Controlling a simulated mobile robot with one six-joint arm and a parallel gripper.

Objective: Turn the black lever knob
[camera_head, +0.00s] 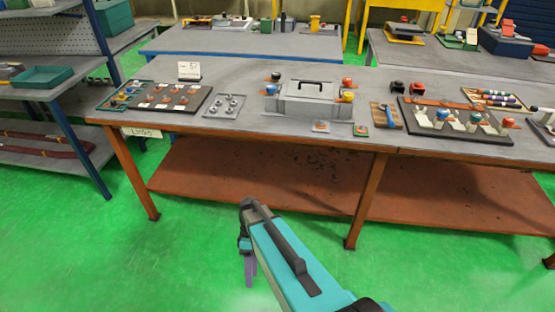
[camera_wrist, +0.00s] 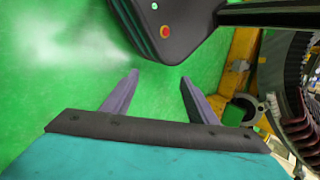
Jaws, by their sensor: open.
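The lever knob cannot be picked out with certainty in these views. A black knob-like piece (camera_head: 397,87) stands on the workbench (camera_head: 240,145), left of a red one (camera_head: 417,88). A dark board (camera_head: 478,135) in front of them carries several pieces with blue, red and other coloured tops. My gripper (camera_head: 250,272) hangs over the green floor in front of the bench, well away from both. In the wrist view my gripper (camera_wrist: 158,90) has its two purple-grey fingers spread, with nothing between them.
The bench holds a grey box (camera_head: 300,108) with a black handle, a dark board (camera_head: 155,97) with several small orange pieces, and a small grey plate (camera_head: 225,105). A shelf rack (camera_head: 75,95) stands at left. The wrist view shows a ribbed dark ring (camera_wrist: 298,65) at right. Green floor is clear.

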